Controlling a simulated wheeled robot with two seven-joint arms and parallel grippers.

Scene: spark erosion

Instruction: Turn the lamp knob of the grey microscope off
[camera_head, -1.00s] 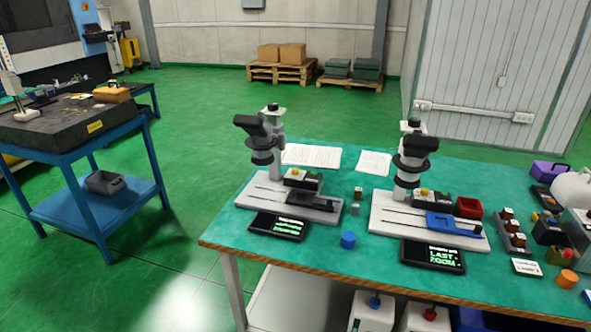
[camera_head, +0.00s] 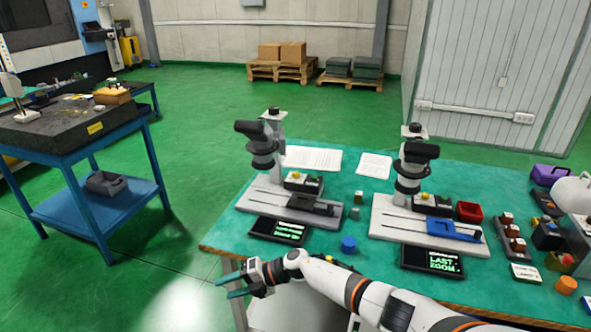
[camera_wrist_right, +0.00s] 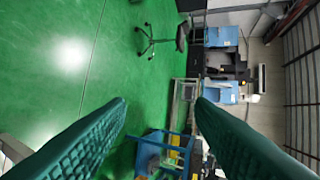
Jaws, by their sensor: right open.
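Two microscopes stand on the green-topped bench. The left one (camera_head: 262,158) has a greyer base (camera_head: 255,200) and a dark grey slide part; I take it as the grey microscope. A small dark box with a yellow knob (camera_head: 295,177) sits on its base; how the knob is turned is too small to tell. The right microscope (camera_head: 409,180) has a paler base and a blue part. My right gripper (camera_head: 222,288) is open and empty in front of the bench's left front corner, apart from both microscopes. Its two green fingers also show spread in the right wrist view (camera_wrist_right: 160,105). My left gripper is out of view.
Dark display panels (camera_head: 277,230) lie before each microscope. A blue knob-like piece (camera_head: 348,244) stands between them, near the front edge. A red bin (camera_head: 468,211) and several small items crowd the right side. A blue cart (camera_head: 60,160) stands at the left, with open floor between.

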